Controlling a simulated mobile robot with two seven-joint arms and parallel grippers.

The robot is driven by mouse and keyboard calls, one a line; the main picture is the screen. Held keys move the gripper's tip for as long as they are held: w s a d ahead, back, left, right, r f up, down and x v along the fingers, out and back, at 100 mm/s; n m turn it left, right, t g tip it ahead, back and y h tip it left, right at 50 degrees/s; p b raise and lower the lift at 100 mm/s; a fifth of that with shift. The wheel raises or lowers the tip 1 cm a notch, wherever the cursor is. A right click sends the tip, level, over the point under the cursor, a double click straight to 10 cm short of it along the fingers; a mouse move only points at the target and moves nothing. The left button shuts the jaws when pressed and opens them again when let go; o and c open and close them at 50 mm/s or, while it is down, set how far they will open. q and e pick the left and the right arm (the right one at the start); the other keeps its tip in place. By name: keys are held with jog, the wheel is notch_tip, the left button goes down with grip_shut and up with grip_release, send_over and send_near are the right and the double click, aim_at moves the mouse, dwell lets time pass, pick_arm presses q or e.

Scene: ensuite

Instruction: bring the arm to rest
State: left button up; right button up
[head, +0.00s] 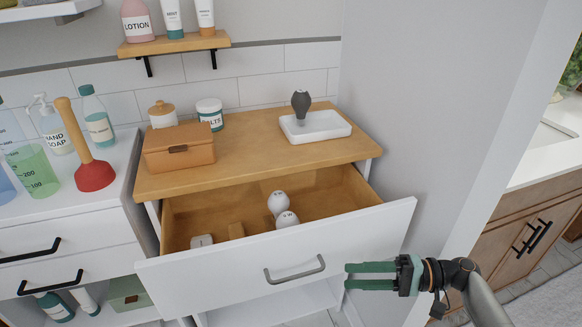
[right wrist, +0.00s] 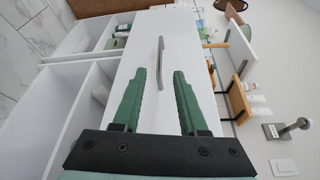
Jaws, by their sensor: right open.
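My right gripper (head: 372,276) is at the lower right of the head view, in front of the right part of the open drawer's white front (head: 240,262). Its green fingers are apart and hold nothing. In the right wrist view the fingers (right wrist: 158,95) stand apart, with the grey drawer handle (right wrist: 161,60) seen beyond and between them. In the head view the handle (head: 295,270) is left of the gripper, and a gap shows between them. My left gripper is not in view.
The drawer is pulled out and holds two white round items (head: 283,210) and small things. A wooden box (head: 180,150) and a white tray (head: 330,130) stand on the wooden top. A wall (head: 440,110) rises at right. A red plunger (head: 95,175) stands left.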

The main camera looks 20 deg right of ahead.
jog(key=s+a+f+n+h, duration=0.2)
jog(key=s+a+f+h, duration=0.1)
jog(key=f, duration=0.4)
jog(key=s+a+f+n+h, duration=0.1)
jog(key=s+a+f+h, duration=0.1)
jog(key=s+f+h, duration=0.3)
jog(key=s+a+f+n+h, duration=0.2)
jog(key=a+f, duration=0.1)
jog(key=f, duration=0.5)
pick_arm(q)
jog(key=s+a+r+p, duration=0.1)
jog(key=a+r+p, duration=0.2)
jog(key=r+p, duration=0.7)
jog(key=p, duration=0.4)
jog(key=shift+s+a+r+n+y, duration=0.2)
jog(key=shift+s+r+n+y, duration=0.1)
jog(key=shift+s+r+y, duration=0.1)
pick_arm(e)
notch_tip(320, 180, up, 15)
jog(key=s+n+t+h, duration=0.2)
jog(key=n+t+h, duration=0.1)
jog(key=shift+s+f+t+h, duration=0.15)
jog(key=shift+t+h, duration=0.15)
